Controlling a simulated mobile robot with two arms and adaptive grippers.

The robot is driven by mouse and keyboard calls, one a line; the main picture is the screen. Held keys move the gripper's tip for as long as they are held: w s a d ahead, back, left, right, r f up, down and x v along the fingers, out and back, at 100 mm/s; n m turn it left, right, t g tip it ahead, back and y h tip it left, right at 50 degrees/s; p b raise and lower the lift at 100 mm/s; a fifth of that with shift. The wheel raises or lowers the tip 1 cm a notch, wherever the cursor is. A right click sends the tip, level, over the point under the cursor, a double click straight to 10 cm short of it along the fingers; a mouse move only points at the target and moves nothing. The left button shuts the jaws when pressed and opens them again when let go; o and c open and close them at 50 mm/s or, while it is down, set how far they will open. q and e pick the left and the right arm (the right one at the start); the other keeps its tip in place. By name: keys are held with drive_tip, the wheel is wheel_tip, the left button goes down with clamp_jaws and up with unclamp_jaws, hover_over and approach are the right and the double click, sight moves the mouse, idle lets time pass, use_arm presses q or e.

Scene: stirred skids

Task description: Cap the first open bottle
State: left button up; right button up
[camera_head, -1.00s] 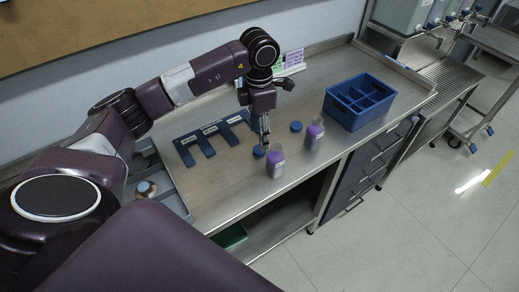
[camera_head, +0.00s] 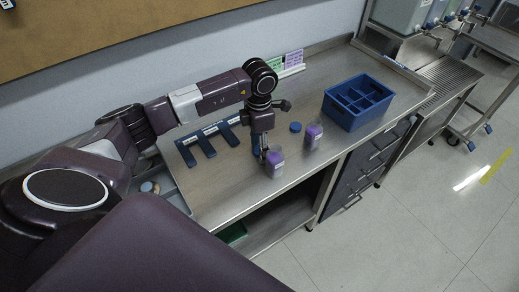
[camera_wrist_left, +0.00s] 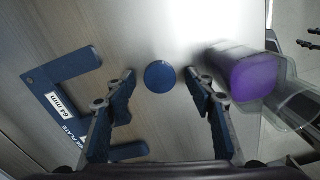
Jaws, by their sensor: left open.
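Two clear bottles with purple contents stand near the front edge of the metal bench: the nearer bottle (camera_head: 275,163) and the farther bottle (camera_head: 313,136). A blue round cap (camera_wrist_left: 160,76) lies on the bench between the open fingers of my left gripper (camera_wrist_left: 163,90) in the left wrist view. Another blue cap (camera_head: 295,127) lies behind the farther bottle. My right gripper is not in view.
A blue divided crate (camera_head: 345,117) stands at the right of the bench (camera_head: 230,185). Blue fork-shaped gauge plates (camera_head: 207,148) lie left of my gripper, one partly showing in the wrist view (camera_wrist_left: 60,78).

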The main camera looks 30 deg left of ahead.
use_arm(q)
drive_tip(key=shift+c, duration=0.6)
drive_tip(key=c, duration=0.7)
drive_tip(key=shift+c, duration=0.2)
drive_tip(key=shift+r, duration=0.1)
drive_tip(key=shift+r, duration=0.5)
wheel_tip(320, 180, up, 19)
drive_tip(key=b, duration=0.2)
drive_tip(key=shift+b, duration=0.4)
